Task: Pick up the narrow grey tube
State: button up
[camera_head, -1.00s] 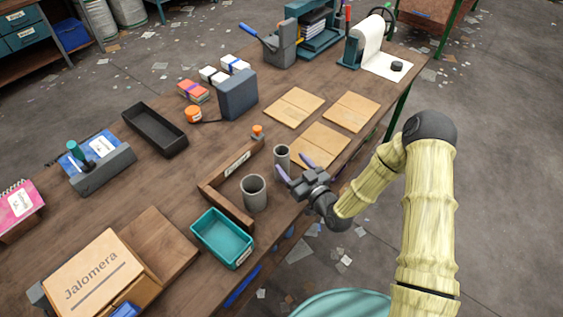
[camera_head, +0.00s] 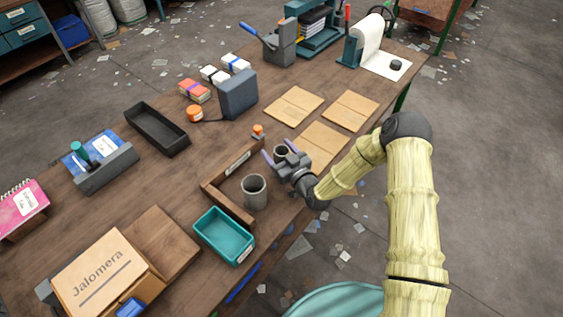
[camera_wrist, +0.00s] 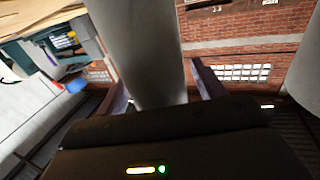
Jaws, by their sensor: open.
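The narrow grey tube (camera_head: 280,152) stands upright on the table near its front edge, beside the wooden corner frame. My gripper (camera_head: 276,156) is open around it, with one purple finger on each side; the lower part of the tube is hidden behind the gripper. In the wrist view the tube (camera_wrist: 142,55) fills the middle between the two fingers (camera_wrist: 160,88). I cannot tell whether either finger touches it. A wider grey tube (camera_head: 254,192) stands upright to the left and nearer, inside the frame's corner.
The wooden frame (camera_head: 229,196) lies left of both tubes. A small orange-topped piece (camera_head: 258,131) stands just behind. A teal tray (camera_head: 224,236) is in front, and flat cardboard pieces (camera_head: 295,106) lie to the right and behind. The wider tube also shows at the wrist view's right edge (camera_wrist: 305,70).

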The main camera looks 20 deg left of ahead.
dwell(0.5)
jog(key=c, duration=1.1)
jog(key=shift+o, duration=0.2)
jog(key=shift+r, duration=0.1)
notch_tip(320, 180, up, 10)
jog(key=b, duration=0.1)
jog(key=shift+b, duration=0.3)
